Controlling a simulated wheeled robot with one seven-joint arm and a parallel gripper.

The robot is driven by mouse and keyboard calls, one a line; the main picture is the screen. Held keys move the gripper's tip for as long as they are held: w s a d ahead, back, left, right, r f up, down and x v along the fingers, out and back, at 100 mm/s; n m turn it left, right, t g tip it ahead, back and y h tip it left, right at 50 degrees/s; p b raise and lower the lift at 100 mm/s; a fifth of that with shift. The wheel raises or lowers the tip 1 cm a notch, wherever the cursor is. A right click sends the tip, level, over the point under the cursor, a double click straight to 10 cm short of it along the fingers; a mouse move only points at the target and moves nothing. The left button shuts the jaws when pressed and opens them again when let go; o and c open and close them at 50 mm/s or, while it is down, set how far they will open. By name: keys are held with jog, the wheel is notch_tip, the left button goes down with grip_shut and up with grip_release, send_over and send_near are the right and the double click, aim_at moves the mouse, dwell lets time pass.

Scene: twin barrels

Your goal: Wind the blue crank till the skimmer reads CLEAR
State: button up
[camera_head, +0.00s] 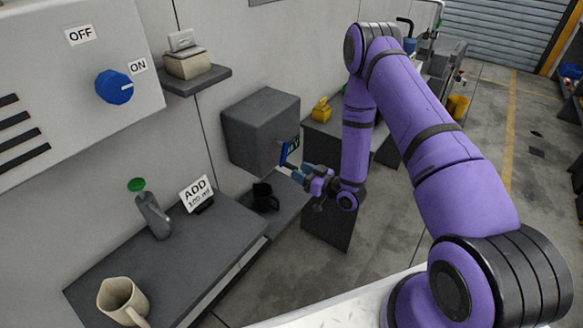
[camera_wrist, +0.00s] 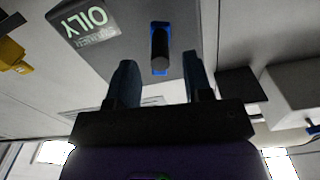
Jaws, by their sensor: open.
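The skimmer is a grey box (camera_head: 255,130) on the wall in the head view. In the wrist view its face (camera_wrist: 110,55) carries a display (camera_wrist: 84,22) that reads OILY, seen upside down. The blue crank (camera_wrist: 155,27) is on the same face, with a dark round handle (camera_wrist: 160,50) pointing out towards me. The crank also shows as a small blue bar (camera_head: 284,153) in the head view. My gripper (camera_head: 289,169) is open just in front of the box. In the wrist view the handle lies between the lines of the two fingertips (camera_wrist: 159,64); I cannot tell how far in it is.
A black mug (camera_head: 265,197) stands on a low shelf below the box. The near bench holds a beige jug (camera_head: 121,301), a grey bottle (camera_head: 153,215) and an ADD sign (camera_head: 197,194). A blue OFF/ON knob (camera_head: 114,87) is upper left. Open floor lies right.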

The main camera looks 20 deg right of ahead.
aim_at(284, 163)
jog(key=shift+x, duration=2.2)
grip_shut()
